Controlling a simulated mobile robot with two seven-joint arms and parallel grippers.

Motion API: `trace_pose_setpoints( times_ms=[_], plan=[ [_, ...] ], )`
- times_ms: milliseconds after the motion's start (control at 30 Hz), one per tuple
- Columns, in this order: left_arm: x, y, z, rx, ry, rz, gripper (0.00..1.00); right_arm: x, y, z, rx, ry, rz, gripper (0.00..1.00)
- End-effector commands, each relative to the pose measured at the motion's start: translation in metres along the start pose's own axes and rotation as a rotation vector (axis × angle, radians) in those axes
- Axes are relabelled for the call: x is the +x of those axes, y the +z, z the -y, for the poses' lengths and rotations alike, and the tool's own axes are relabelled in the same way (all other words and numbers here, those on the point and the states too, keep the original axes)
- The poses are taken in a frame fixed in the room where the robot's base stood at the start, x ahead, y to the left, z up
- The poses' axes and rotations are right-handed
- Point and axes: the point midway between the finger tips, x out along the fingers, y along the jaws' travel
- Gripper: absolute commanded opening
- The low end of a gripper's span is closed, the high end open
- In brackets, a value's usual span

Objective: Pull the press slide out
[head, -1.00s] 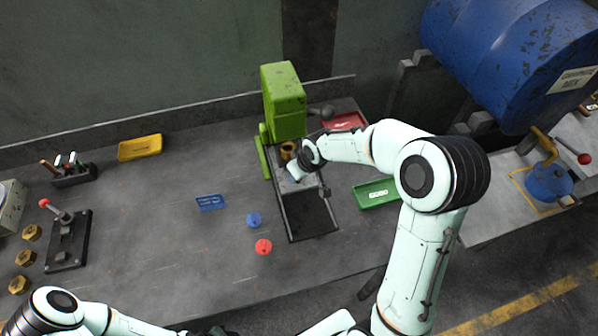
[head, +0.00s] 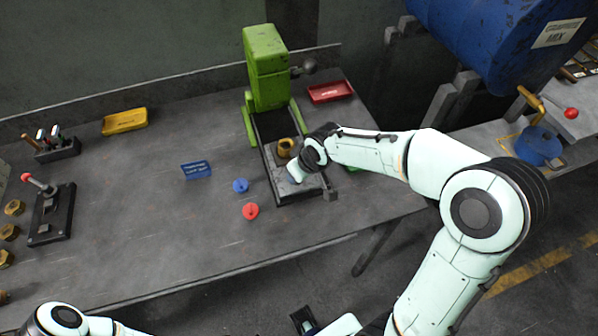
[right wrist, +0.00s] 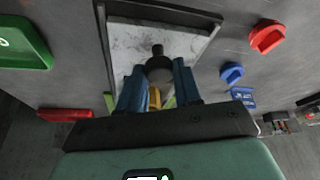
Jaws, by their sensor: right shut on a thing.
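The green press (head: 266,75) stands at the back of the bench. Its dark guide frame (head: 268,180) runs forward from its base. The slide (head: 308,188), a light grey plate, lies at the front part of the frame, clear of the press head. A gold ring-shaped piece (head: 286,147) is behind my right gripper, toward the press. My right gripper (head: 296,172) is low over the slide. In the right wrist view, its blue fingers (right wrist: 158,88) are shut on a dark round knob (right wrist: 159,68) above the slide plate (right wrist: 190,42). Only my left arm shows; its gripper is out of view.
A red tray (head: 330,92) is right of the press. A green tray (right wrist: 22,42) is mostly hidden by my arm in the head view.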

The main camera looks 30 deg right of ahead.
Motion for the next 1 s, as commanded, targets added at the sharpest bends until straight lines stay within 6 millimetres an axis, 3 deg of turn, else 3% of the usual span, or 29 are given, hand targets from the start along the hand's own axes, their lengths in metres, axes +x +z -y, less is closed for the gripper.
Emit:
trace_pose_setpoints(
  times_ms=[67, 100, 167, 567, 1000],
  plan=[
    [0.000, 0.000, 0.000, 0.000, 0.000, 0.000, 0.43, -0.001, -0.001, -0.001, 0.002, 0.001, -0.002, 0.00],
    [0.000, 0.000, 0.000, 0.000, 0.000, 0.000, 0.43, -0.001, -0.001, -0.001, 0.002, 0.001, -0.002, 0.43],
    [0.000, 0.000, 0.000, 0.000, 0.000, 0.000, 0.43, -0.001, -0.001, -0.001, 0.002, 0.001, -0.002, 0.58],
    [-0.001, 0.000, 0.000, 0.000, 0.000, 0.000, 0.43, -0.010, -0.001, -0.001, 0.003, 0.001, -0.004, 0.58],
    [-0.007, -0.002, -0.003, 0.001, 0.001, -0.004, 0.43, -0.102, -0.002, -0.001, 0.002, 0.001, -0.007, 0.58]
  ],
)
